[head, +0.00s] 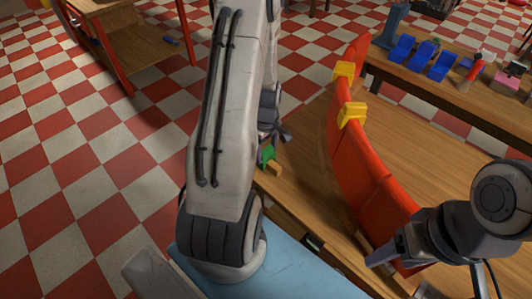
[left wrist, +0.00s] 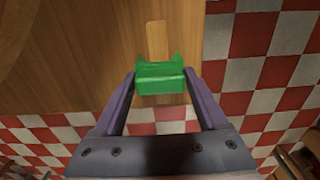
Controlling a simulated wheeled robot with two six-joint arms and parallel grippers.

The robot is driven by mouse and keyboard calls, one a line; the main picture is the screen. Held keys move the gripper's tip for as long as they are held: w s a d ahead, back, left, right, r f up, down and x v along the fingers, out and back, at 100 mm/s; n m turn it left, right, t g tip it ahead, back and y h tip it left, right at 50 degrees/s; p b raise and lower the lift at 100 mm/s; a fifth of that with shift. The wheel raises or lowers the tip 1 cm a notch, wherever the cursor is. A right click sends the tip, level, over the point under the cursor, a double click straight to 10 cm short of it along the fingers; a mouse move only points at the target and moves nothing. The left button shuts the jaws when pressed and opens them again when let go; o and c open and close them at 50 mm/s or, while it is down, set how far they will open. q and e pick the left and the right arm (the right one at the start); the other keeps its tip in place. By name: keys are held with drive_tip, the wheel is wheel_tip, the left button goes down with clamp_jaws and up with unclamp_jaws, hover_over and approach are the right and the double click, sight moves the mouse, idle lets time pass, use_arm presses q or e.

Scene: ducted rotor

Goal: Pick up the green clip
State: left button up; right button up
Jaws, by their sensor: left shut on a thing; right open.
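The green clip (head: 267,155) is near the left edge of the wooden table, beside the red curved panel. It also shows in the left wrist view (left wrist: 160,78), between the two fingers of my left gripper (left wrist: 160,86). The left gripper is shut on the clip, with a finger touching each side. In the head view my left arm partly hides this gripper. I cannot tell whether the clip touches the tabletop. My right gripper (head: 382,254) is open and empty near the panel's near end.
The red curved panel (head: 370,170) stands on the table (head: 300,205), with two yellow clips (head: 352,114) on its upper edge. A small wooden piece (left wrist: 156,40) lies by the green clip. A back table holds several blue parts (head: 422,55). The checkered floor at left is open.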

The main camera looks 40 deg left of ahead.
sight(270, 150)
use_arm(q)
drive_tip(key=r, duration=0.2)
drive_tip(key=d+r, duration=0.1)
drive_tip(key=r, duration=0.1)
drive_tip(key=shift+w, duration=0.4)
drive_tip(key=w+d+r+p, duration=0.4)
drive_tip(key=w+d+r, duration=0.1)
drive_tip(key=d+r, duration=0.4)
wheel_tip(270, 150, up, 2)
drive_tip(key=shift+w+r+p, duration=0.15)
drive_tip(key=shift+w+p, duration=0.05)
drive_tip(key=shift+p, duration=0.1)
